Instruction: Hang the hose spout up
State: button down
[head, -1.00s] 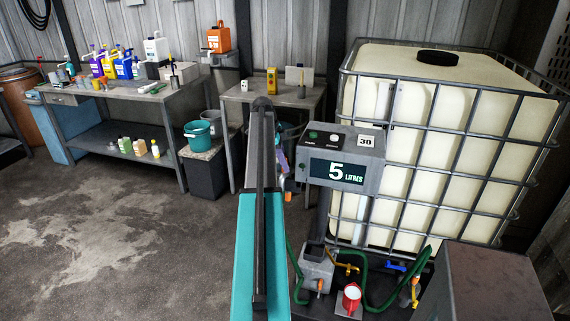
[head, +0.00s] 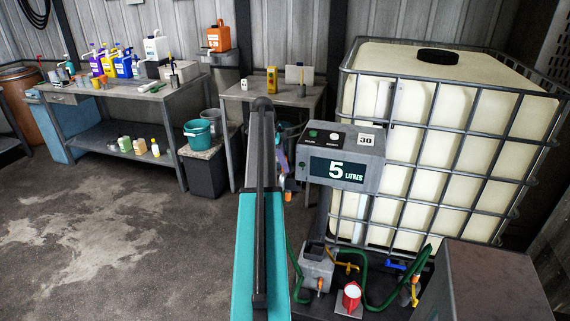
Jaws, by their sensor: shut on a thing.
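My teal and grey arm (head: 262,225) stretches away through the middle of the head view. It hides my gripper and whatever is in it. Small blue and orange parts (head: 284,170) show at the arm's right edge, but I cannot tell what they are. A green hose (head: 292,258) rises on the left of the dispenser and passes out of sight behind my arm. Another green hose (head: 378,308) loops low across the front towards a small yellow fitting (head: 415,291). I cannot make out for sure which part is the hose spout, or its hook.
A grey control box (head: 343,157) reading 5 litres stands right of my arm. A caged white tank (head: 440,140) is behind it. Benches (head: 190,85) line the back left. The left floor is clear.

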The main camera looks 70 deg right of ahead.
jog(key=c, duration=1.5)
grip_release()
jog(key=shift+c, duration=0.2)
jog(key=shift+o, duration=0.3)
jog(key=shift+f, duration=0.15)
jog(key=b+v, duration=0.3)
jog(key=v, duration=1.1)
jog(key=shift+w, duration=0.1)
